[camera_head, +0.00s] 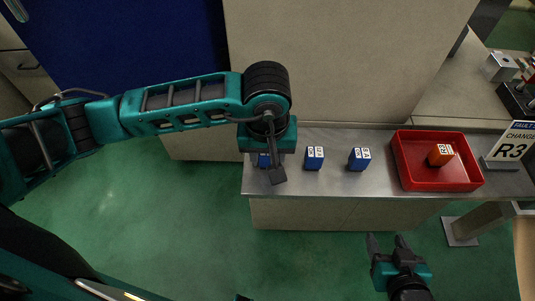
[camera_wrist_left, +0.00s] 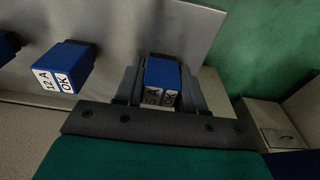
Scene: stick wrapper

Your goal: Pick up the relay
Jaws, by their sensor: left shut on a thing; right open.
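A blue relay (camera_head: 263,160) with white labels is at the left end of the metal counter, mostly hidden by my left gripper (camera_head: 270,170) in the head view. In the left wrist view the same blue relay (camera_wrist_left: 162,74) sits between the two fingers of my left gripper (camera_wrist_left: 160,92), which is shut on it. Its labels end in "A" and "OK". I cannot tell whether it touches the counter. My right gripper (camera_head: 388,243) is open and empty, in front of and below the counter.
Two more blue relays, one in the middle (camera_head: 314,158) and one further right (camera_head: 359,159), stand on the counter (camera_head: 290,187).

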